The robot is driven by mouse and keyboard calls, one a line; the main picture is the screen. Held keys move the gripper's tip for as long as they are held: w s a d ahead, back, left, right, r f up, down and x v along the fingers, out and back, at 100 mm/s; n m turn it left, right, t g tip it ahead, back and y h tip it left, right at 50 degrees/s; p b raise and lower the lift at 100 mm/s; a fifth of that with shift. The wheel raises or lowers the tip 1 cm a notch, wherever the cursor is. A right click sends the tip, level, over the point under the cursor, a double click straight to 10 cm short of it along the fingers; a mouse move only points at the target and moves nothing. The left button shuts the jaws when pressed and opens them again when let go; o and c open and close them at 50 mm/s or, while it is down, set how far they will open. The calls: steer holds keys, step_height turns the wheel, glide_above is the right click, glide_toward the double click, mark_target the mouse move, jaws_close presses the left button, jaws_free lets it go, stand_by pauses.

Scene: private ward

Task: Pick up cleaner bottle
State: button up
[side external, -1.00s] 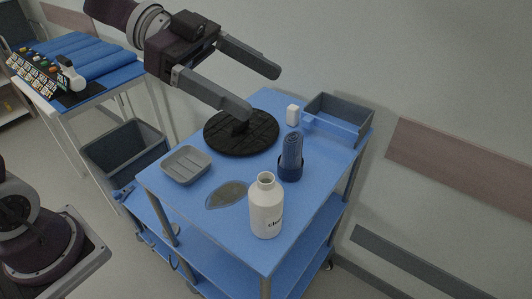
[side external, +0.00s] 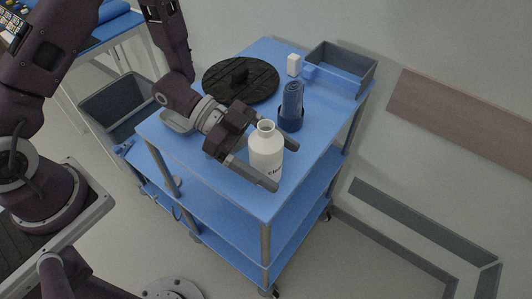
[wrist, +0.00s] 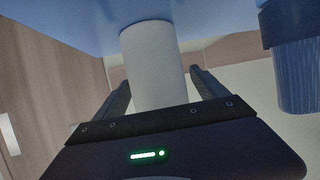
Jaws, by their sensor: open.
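The cleaner bottle (side external: 266,146) is white with a narrow open neck and dark lettering low on its side. It stands upright near the front corner of the blue cart top (side external: 245,200). My gripper (side external: 287,167) is low over the cart with its fingers open, one on each side of the bottle. In the wrist view the white bottle (wrist: 153,62) stands between the two spread fingers (wrist: 160,88). The near finger hides part of the bottle's lower side, and I cannot tell whether either finger touches it.
A dark blue holder (side external: 290,122) with a rolled blue item (side external: 292,100) stands close behind the bottle. A round black disc (side external: 240,80), a small white block (side external: 293,65) and a grey bin (side external: 341,65) are farther back. A grey dish (side external: 176,122) is partly behind my arm.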

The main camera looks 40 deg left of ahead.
steer(key=shift+w+d+f, duration=0.1)
steer(key=shift+d+f, duration=0.1)
steer(key=shift+d, duration=0.3)
steer(key=c, duration=1.6)
